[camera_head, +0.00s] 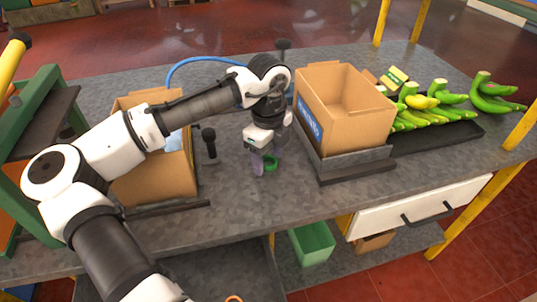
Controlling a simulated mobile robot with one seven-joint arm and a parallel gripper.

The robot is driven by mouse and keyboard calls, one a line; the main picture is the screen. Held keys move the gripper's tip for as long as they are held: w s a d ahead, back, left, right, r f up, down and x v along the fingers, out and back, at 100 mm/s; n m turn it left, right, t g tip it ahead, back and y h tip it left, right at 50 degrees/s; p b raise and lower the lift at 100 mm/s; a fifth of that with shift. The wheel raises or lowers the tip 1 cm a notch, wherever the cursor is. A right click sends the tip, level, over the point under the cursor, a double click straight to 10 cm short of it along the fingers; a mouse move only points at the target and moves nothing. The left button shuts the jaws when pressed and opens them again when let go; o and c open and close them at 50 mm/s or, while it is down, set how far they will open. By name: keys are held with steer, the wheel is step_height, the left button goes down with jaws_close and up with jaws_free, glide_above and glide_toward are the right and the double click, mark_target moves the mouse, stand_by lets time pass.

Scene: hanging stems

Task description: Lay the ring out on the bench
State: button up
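My gripper points down, low over the bench top between the two cardboard boxes. The ring overlaps the fingers in this view. I cannot tell whether the fingers are closed on it or only around it, nor whether it touches the bench.
An open cardboard box (345,117) stands in a grey holder on the right. Another box (150,183) is at the left behind my arm. Green bananas (425,115) lie on a dark tray (440,137) further right. A black upright knob (209,141) stands left of my gripper.

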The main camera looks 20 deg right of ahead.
step_height(320, 180, up, 12)
steer(key=shift+r+b, duration=0.15)
steer(key=shift+b, duration=0.2)
stand_by(0.4)
stand_by(0.5)
